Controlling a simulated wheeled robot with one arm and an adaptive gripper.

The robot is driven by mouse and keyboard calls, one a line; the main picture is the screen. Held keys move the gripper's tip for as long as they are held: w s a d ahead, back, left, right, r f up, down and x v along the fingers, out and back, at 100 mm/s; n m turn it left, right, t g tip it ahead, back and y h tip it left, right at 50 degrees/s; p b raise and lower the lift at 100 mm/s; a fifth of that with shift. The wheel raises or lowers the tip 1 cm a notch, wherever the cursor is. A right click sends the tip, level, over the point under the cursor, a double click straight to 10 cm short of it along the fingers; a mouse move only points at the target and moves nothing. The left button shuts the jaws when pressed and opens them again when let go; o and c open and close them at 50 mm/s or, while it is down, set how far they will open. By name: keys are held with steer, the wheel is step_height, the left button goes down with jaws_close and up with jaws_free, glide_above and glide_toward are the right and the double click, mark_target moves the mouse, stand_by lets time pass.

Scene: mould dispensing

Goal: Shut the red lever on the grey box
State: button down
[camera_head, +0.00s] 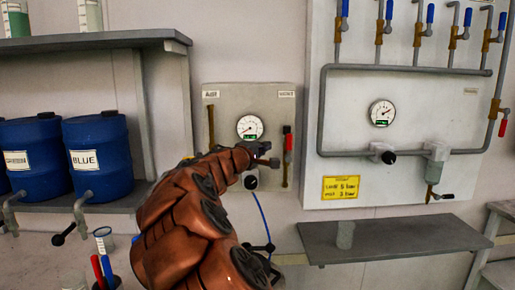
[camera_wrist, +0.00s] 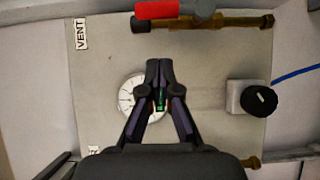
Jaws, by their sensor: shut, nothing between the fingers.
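The grey box (camera_head: 222,95) hangs on the wall, with a label reading VENT at its top right. The red lever (camera_head: 288,140) sits under that label and lies along its brass pipe. In the wrist view my gripper (camera_wrist: 160,68) is shut and empty, in front of the gauge.
The box also bears a round gauge (camera_head: 250,127) and a black knob (camera_head: 251,182). A larger panel (camera_head: 340,105) with pipes and blue levers is to the right. A grey shelf (camera_head: 400,240) juts out below it. Blue barrels (camera_head: 98,160) stand left.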

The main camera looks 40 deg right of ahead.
mark_target(289, 142)
steer(key=shift+s+d+p, duration=0.2)
steer(key=shift+d, duration=0.7)
steer(key=shift+s+d+p, duration=0.15)
steer(key=shift+d, duration=0.8)
steer(key=shift+s+d+p, duration=0.2)
steer(key=shift+d, duration=0.7)
steer(key=shift+s+d+r+m+y, duration=0.2)
steer(key=shift+d+m+y, duration=0.15)
steer(key=shift+m, duration=0.25)
steer(key=shift+s+d+r+m+y, duration=0.1)
steer(key=shift+s+d+m+y, duration=0.25)
steer(key=shift+m+y, duration=0.2)
steer(key=shift+s+d+r+m+y, duration=0.1)
steer(key=shift+s+d+m+y, duration=0.2)
steer(key=shift+m, duration=0.35)
steer(key=s+d+f+m+t+y, duration=0.3)
steer(key=d+m+y, duration=0.2)
steer(key=m+y, duration=0.2)
steer(key=shift+s+d+f+m+y+b, duration=0.15)
steer(key=shift+s+m+y+b, duration=0.25)
steer(key=shift+y, duration=0.1)
